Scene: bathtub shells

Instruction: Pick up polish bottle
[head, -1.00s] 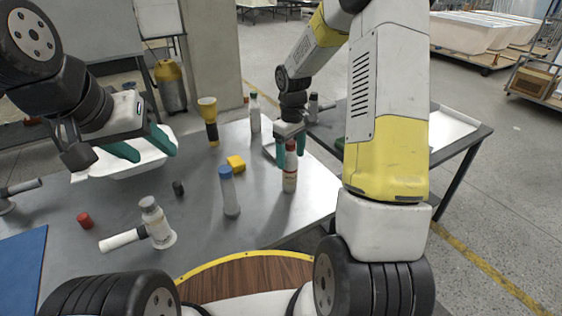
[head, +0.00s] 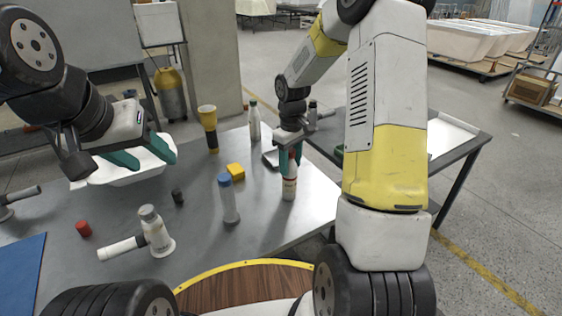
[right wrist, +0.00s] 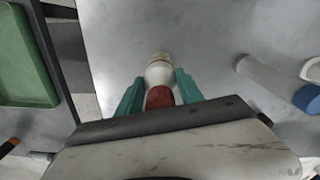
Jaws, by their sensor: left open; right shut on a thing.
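A white bottle with a red top (head: 290,187) stands upright near the right edge of the grey worktable; no label naming it as polish can be read. My right gripper (head: 291,163) is shut on its upper part, with a teal finger on each side. In the right wrist view the bottle (right wrist: 159,74) lies between the fingertips of my right gripper (right wrist: 160,88), its red top towards the palm. Its base appears to be on the table. My left gripper (head: 146,154) is open and empty above a white basin (head: 112,176) at the left.
Close by stand a blue-capped clear bottle (head: 229,202), a yellow block (head: 236,170), a green-capped bottle (head: 254,124) and a yellow-black flashlight (head: 208,128). A second table (head: 458,142) is at the right.

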